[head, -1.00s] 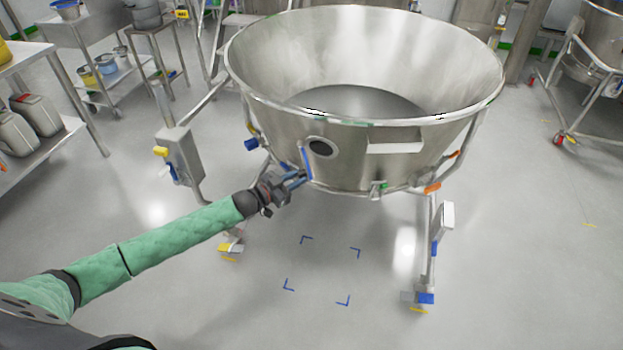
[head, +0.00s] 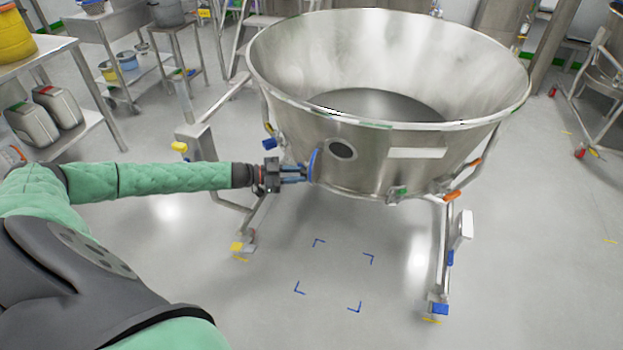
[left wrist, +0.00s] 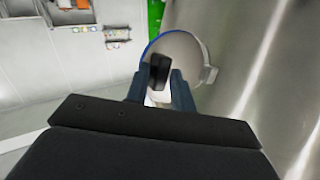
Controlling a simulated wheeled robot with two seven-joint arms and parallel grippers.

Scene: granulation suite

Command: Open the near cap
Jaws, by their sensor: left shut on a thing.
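The near cap (head: 314,165) is a thin round disc with a blue rim, seen almost edge-on in the head view. It stands out from the steel bowl (head: 365,172), just left of a round dark port (head: 341,149) that lies uncovered. My left gripper (head: 302,173) reaches in from the left at the cap. In the left wrist view, the cap (left wrist: 188,48) shows its pale face and a side lug near the bowl wall. My left fingers (left wrist: 160,88) are shut on a dark knob (left wrist: 159,68) on the cap. My right gripper is not in view.
The bowl stands on a wheeled frame with legs (head: 440,260) at left and right. A bench (head: 90,100) with jerrycans (head: 57,106) is at the left. Blue corner marks (head: 355,306) lie on clear floor in front.

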